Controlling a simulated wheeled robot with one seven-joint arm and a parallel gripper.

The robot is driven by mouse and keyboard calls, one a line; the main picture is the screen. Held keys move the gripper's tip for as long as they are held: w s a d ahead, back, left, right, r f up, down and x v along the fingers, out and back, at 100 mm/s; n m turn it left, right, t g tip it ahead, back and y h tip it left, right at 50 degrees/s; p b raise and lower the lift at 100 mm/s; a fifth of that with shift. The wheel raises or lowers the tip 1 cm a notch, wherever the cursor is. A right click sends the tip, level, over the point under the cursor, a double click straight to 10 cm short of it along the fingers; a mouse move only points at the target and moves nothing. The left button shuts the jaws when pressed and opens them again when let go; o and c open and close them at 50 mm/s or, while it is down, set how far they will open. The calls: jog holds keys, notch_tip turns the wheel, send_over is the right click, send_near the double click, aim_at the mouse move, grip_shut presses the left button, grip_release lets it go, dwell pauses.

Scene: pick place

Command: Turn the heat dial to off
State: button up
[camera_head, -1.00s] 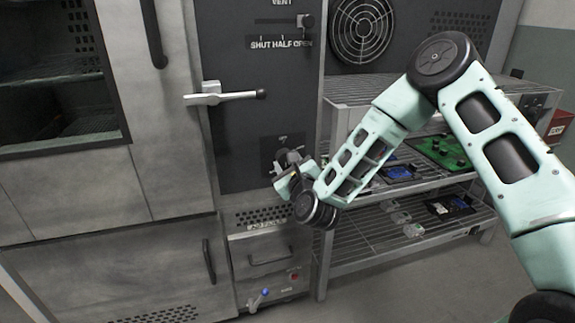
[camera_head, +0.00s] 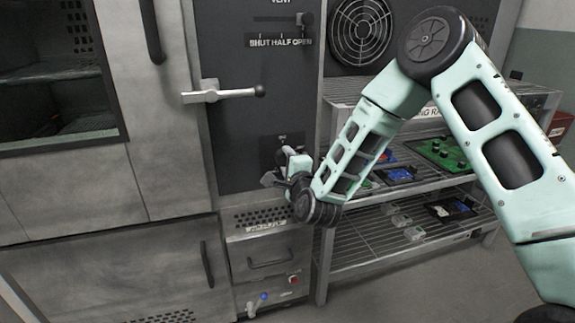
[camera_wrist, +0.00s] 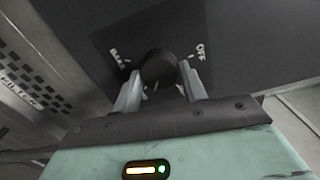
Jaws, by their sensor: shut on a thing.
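The heat dial (camera_wrist: 158,70) is a round black knob on a dark plate. White "OFF" lettering stands to its right in the wrist view, and another word, which looks like "BAKE", to its left. My gripper (camera_wrist: 160,88) has one finger on each side of the dial and is shut on it. In the head view my gripper (camera_head: 279,166) is at the lower part of the dark panel, and the dial is mostly hidden behind it. I cannot tell exactly where the dial points.
A lever handle (camera_head: 222,94) sticks out above on the panel (camera_head: 255,115). A vent slider (camera_head: 304,22) is higher up. A wire rack (camera_head: 400,215) with circuit boards stands close to the right. Below are a drawer handle (camera_head: 268,262) and a blue-knobbed valve (camera_head: 262,297).

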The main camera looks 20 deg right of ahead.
jog(key=n+b, duration=0.2)
jog(key=n, duration=0.5)
jog(key=shift+a, duration=0.15)
jog(key=n+b, duration=0.1)
jog(key=n, duration=0.3)
jog(key=n+b, duration=0.1)
jog(key=n, duration=0.2)
jog(key=shift+n, duration=0.3)
jog(key=n, duration=0.5)
jog(key=shift+b, duration=0.3)
jog(key=n, duration=0.5)
jog(key=shift+n, duration=0.4)
jog(key=o, duration=1)
